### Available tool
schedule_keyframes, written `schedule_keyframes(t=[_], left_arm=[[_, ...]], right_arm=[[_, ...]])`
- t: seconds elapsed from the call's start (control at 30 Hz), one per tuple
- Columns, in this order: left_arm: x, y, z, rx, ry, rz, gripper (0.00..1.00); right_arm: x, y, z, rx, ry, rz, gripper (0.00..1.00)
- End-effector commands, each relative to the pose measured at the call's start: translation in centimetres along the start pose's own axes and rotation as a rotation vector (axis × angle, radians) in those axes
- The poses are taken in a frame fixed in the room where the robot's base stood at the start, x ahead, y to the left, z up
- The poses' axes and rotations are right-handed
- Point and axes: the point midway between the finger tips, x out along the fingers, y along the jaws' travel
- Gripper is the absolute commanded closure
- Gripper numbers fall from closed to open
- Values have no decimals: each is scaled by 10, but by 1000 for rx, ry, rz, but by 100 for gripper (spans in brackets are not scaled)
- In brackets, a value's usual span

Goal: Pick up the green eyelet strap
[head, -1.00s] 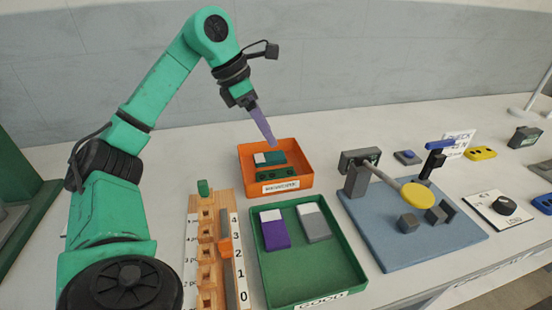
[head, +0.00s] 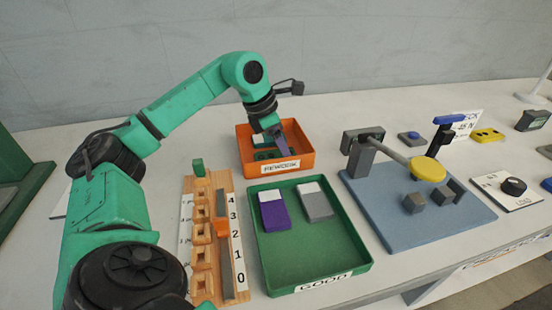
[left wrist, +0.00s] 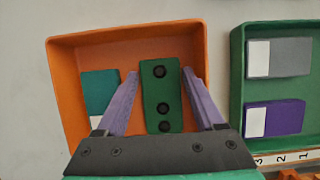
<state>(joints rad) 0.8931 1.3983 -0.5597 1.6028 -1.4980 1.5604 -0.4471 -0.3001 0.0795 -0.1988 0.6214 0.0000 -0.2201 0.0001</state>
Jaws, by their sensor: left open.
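The green eyelet strap (left wrist: 160,92) is a dark green bar with three black round eyelets. It lies in the orange REWORK tray (head: 306,160), with a teal and white piece (left wrist: 99,92) to its left in the left wrist view. My left gripper (left wrist: 159,76) is open above the tray. Its two purple fingers show on either side of the strap, with a gap visible on both sides. In the head view the left gripper (head: 284,142) reaches down into the tray and partly hides the strap (head: 263,156). My right gripper is not in view.
The green GOOD tray (head: 318,258) holds a purple and a grey piece with white ends. A wooden slotted rack (head: 203,255) stands to its left. A blue press base (head: 430,227) with a yellow-ended lever (head: 426,169) stands to the right.

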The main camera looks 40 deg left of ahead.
Motion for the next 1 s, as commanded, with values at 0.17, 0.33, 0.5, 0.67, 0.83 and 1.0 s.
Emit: schedule_keyframes(t=[0.17, 0.33, 0.5, 0.67, 0.83, 1.0], left_arm=[[-1, 0, 0, 0, 0, 0, 30], [1, 0, -1, 0, 0, 0, 30], [2, 0, -1, 0, 0, 0, 68], [2, 0, -1, 0, 0, 0, 92], [0, 0, 0, 0, -1, 0, 92], [-17, 0, 8, 0, -4, 1, 92]], right_arm=[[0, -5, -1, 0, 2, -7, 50], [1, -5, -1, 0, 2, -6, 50], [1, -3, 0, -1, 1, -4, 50], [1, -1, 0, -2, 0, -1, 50], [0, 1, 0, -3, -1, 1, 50], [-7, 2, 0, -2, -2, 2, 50]])
